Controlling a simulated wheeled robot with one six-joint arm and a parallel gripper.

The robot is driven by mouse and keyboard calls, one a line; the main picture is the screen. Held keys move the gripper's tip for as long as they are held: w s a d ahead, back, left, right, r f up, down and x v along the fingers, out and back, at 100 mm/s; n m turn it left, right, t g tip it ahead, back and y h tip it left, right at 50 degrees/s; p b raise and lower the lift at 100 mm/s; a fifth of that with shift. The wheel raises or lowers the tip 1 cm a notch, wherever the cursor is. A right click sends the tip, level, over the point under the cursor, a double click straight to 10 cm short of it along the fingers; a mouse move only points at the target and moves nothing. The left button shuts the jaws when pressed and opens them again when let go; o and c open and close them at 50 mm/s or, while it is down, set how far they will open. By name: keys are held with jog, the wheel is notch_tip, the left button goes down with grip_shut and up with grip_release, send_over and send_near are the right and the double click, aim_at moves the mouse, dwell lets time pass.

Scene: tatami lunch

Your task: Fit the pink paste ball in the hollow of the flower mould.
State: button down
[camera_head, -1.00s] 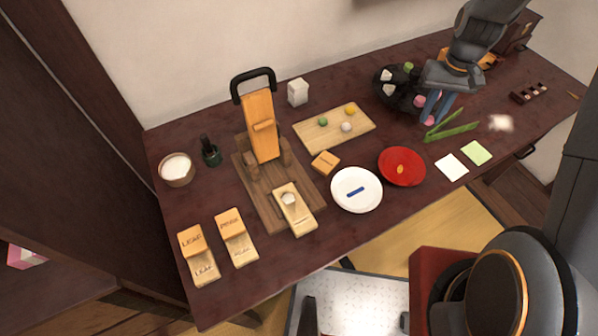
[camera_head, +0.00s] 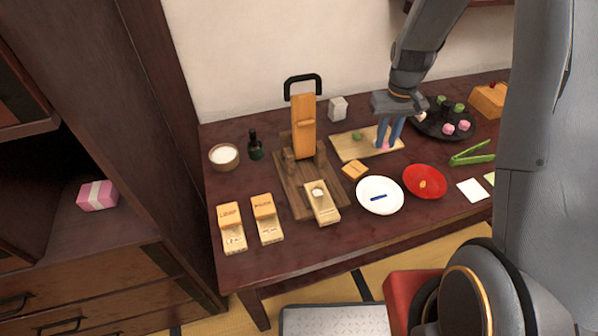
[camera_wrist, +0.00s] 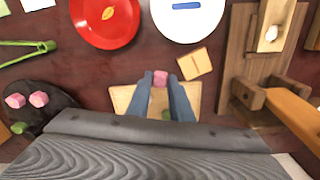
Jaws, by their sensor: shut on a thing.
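My gripper (camera_head: 389,146) is over the right part of the pale wooden board (camera_head: 352,150), its blue fingers pointing down. It is shut on the pink paste ball (camera_head: 384,148). The wrist view shows the pink ball (camera_wrist: 160,78) between the fingertips (camera_wrist: 160,82); I cannot tell whether it touches the board. A pale wooden mould (camera_head: 324,213), with a pale round spot near its upper end, lies on the brown press base, left of and nearer than my gripper. This looks like the flower mould, but its lettering is too small to read.
The wooden press (camera_head: 303,125) stands upright behind the mould. A small wooden block (camera_head: 355,169), a white plate (camera_head: 380,207) and a red plate (camera_head: 425,194) lie in front of the board. A dark tray (camera_head: 425,127) with sweets is at the right.

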jog(key=s+a+r+n+p, duration=0.1)
jog(key=s+a+n, duration=0.5)
jog(key=a+n, duration=0.4)
jog(key=s+a+n+p, duration=0.2)
jog(key=s+a+n, duration=0.4)
jog(key=a+n, duration=0.45)
jog(key=shift+w+d+f+b, duration=0.1)
jog(key=shift+d+f+b, duration=0.1)
jog(key=shift+f+b, duration=0.9)
jog(key=shift+w+d+f+b, duration=0.1)
jog(key=shift+d+f+b, duration=0.1)
jog(key=shift+f+b, duration=0.8)
jog(key=shift+f, duration=0.6)
jog(key=c, duration=1.5)
grip_release()
jog(key=shift+r, duration=0.1)
